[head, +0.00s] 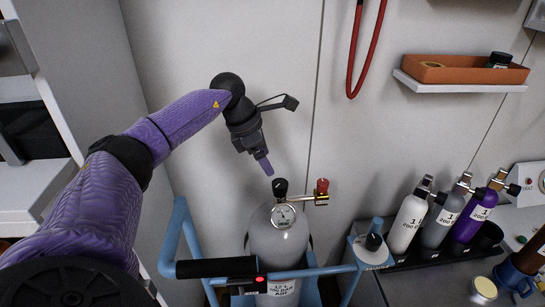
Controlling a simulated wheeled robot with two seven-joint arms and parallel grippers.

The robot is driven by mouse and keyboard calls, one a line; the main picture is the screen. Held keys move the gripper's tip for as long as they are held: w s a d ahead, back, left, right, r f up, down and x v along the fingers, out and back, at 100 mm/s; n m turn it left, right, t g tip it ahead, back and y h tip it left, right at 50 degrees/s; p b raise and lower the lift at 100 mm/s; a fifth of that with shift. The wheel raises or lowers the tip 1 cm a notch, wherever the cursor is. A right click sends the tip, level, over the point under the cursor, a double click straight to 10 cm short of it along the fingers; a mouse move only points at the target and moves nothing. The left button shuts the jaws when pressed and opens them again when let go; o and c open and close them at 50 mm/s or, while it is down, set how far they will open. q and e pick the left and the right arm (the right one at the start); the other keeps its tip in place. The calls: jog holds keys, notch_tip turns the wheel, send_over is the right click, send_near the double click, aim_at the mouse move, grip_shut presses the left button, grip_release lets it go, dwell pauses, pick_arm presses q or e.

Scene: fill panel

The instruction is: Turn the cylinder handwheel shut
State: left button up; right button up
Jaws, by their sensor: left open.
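A grey gas cylinder (280,245) stands upright in a blue tubular frame. On its top is a black handwheel (280,187), with a round pressure gauge (283,215) just below it. A brass outlet with a red knob (322,186) sticks out to the right of the valve. My left gripper (266,166) reaches in from the left and hangs above and slightly left of the handwheel, pointing down. It is open and empty, and appears apart from the handwheel. One finger hides most of the other from this angle. My right gripper is out of view.
The blue frame (175,240) has a black-gripped bar across the cylinder's front. Several small bottles (408,222) stand in a rack at the right. A shelf (460,86) holds an orange tray (470,70). A red hose (352,75) hangs on the wall.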

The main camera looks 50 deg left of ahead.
pick_arm(q)
jog(key=shift+v, duration=0.75)
